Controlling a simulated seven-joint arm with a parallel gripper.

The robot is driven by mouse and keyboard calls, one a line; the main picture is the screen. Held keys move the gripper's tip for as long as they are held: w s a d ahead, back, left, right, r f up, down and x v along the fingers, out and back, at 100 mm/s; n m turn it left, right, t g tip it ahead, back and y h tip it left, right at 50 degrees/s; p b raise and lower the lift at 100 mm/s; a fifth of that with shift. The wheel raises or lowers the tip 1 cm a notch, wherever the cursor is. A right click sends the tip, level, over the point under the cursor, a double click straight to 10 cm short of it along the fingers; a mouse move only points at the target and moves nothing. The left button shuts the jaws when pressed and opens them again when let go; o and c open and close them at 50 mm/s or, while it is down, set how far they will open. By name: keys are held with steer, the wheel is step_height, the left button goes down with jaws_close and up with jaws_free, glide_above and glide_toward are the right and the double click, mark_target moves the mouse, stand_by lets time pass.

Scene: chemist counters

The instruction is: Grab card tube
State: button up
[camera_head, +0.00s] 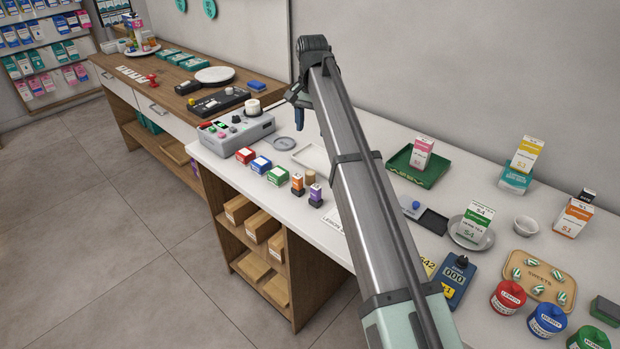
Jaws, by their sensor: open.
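My gripper (299,121) is small in the picture, at the far end of my arm. It hangs above the white counter and is open, with nothing seen between its fingers. I cannot pick out a card tube for sure.
Small coloured boxes (262,165) line the white counter's front edge, below my gripper. A grey round dish (284,143) and a white tray (312,157) lie near it. A green tray (418,166), tea boxes and coloured jars (508,298) fill the right side.

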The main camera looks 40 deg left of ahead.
glide_above(310, 172)
steer(key=f, duration=1)
steer(key=shift+w+d, duration=0.15)
steer(key=shift+w, duration=0.1)
steer(key=shift+s+f, duration=0.15)
steer(key=shift+f, duration=1.2)
steer(key=shift+s+f, duration=0.15)
steer(key=shift+f, duration=1.15)
steer(key=shift+c, duration=0.2)
steer(key=c, duration=1.1)
